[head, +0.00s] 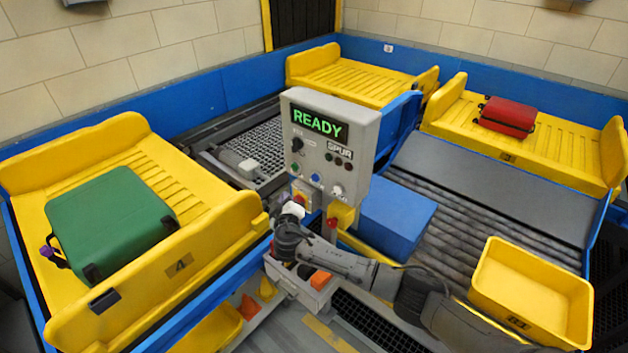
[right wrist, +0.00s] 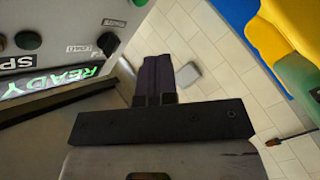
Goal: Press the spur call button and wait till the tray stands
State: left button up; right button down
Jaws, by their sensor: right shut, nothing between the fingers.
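A grey control box (head: 330,135) stands in the middle of the head view. Its green display reads READY, and a SPUR label sits below it beside small lamps. A blue button (head: 315,177) and a white button (head: 337,190) are lower on its face; I cannot tell which is the spur call button. My right gripper (head: 299,200) is at the box's lower left, shut and empty. In the right wrist view its dark fingers (right wrist: 157,78) are together, with the box face beside them; I see no contact. A yellow tray marked 4 (head: 215,232) carries a green suitcase (head: 110,222). My left gripper is not in view.
A yellow tray at back right (head: 565,150) carries a red suitcase (head: 508,117). An empty yellow tray (head: 350,80) is at the back. A blue block (head: 397,220) and a yellow bin (head: 490,295) are right of the box. A small grey holder (head: 290,285) is below my gripper.

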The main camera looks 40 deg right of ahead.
aim_at(315, 178)
jog(key=shift+d, duration=0.15)
jog(key=w+d+b, duration=0.1)
jog(key=d, duration=0.7)
jog(key=shift+w+d+b, duration=0.15)
jog(key=shift+d+b, duration=0.05)
jog(key=shift+b, duration=0.1)
dwell(0.6)
dwell(0.6)
dwell(0.7)
jog(key=shift+d+f, duration=0.1)
jog(key=shift+d, duration=0.05)
